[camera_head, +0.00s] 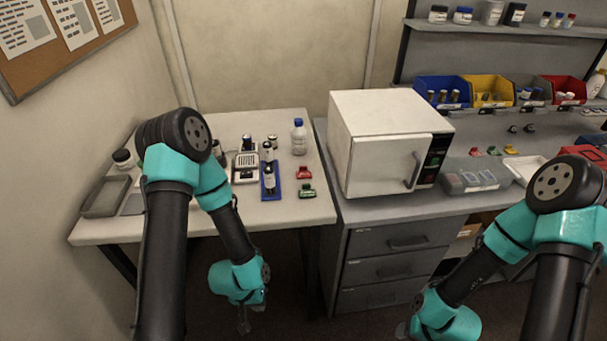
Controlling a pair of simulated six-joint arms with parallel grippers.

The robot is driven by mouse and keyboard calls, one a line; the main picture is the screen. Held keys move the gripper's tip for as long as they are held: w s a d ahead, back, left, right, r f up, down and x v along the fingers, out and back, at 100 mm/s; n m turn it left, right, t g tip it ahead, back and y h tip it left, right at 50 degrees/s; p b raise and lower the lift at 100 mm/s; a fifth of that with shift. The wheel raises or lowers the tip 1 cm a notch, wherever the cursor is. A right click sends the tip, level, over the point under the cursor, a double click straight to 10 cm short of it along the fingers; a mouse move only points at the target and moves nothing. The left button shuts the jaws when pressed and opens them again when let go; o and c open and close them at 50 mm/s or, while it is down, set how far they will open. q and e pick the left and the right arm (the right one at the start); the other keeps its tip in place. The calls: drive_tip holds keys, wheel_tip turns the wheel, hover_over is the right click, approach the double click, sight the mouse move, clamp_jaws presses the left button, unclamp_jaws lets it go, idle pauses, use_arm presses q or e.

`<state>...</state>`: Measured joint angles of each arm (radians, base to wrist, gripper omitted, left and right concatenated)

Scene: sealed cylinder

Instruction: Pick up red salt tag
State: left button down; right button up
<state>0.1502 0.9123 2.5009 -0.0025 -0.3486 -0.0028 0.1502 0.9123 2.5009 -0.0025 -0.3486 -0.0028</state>
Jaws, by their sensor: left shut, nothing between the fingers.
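A small red tag (304,172) lies on the white table to the left, just right of a blue rack. A green tag (307,191) lies just in front of it. Another small red piece (475,152) lies on the grey bench to the right; no writing is readable on any of them. My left gripper (243,326) hangs low in front of the white table, below its top, shut and empty, well apart from the red tag. My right gripper (402,331) shows only in part at the bottom edge; its fingers are unclear.
A white oven (378,150) stands on the bench to the right. The table's front right corner (310,212) is clear.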

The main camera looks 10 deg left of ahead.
use_arm(q)
drive_tip(key=c, duration=1.8)
unclamp_jaws()
drive_tip(key=o, duration=0.7)
drive_tip(key=shift+c, duration=0.2)
